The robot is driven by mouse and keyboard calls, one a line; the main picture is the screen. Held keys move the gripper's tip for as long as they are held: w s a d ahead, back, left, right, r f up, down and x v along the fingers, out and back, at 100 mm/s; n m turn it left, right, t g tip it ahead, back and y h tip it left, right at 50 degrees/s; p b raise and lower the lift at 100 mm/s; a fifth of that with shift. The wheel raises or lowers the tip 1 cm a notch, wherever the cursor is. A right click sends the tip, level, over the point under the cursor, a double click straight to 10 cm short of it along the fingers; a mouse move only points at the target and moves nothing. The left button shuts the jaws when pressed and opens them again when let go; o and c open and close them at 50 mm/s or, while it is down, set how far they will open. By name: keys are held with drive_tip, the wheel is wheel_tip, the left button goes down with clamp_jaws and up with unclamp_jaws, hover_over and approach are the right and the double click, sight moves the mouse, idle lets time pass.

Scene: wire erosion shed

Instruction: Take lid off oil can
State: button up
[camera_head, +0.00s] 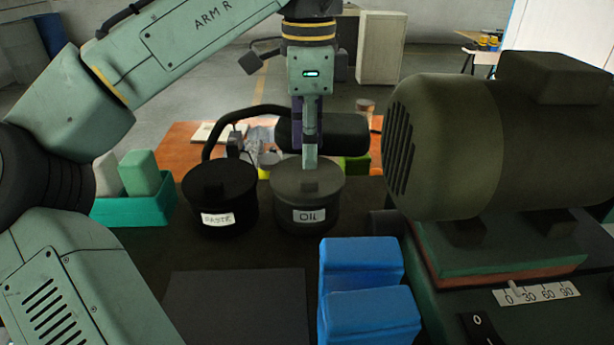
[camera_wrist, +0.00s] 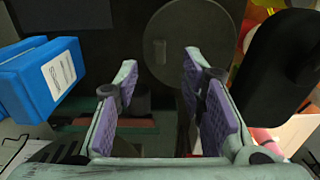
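The oil can (camera_head: 307,215) is a dark grey round pot with a white "OIL" label, standing upright on the dark bench. Its lid (camera_head: 307,178) is on it and has a block-shaped knob on top. My gripper (camera_head: 310,163) points down over the lid, its fingertips overlapping the knob in the head view. In the wrist view, my gripper (camera_wrist: 159,66) is open, with purple pads apart and nothing held. The round lid (camera_wrist: 205,30) and its knob (camera_wrist: 160,50) show beyond the fingertips, the knob in line with the gap. I cannot tell the remaining height.
A black can labelled "PASTE" (camera_head: 220,200) stands close left of the oil can. A large motor (camera_head: 445,145) is to the right, blue blocks (camera_head: 365,295) in front. A teal tray (camera_head: 133,212) sits left. A black cylinder (camera_head: 340,133) lies behind.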

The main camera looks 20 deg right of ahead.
sight(309, 180)
drive_tip(key=shift+f+p, duration=0.3)
drive_tip(key=shift+f, duration=2.7)
drive_tip(key=shift+c, duration=0.2)
clamp_jaws()
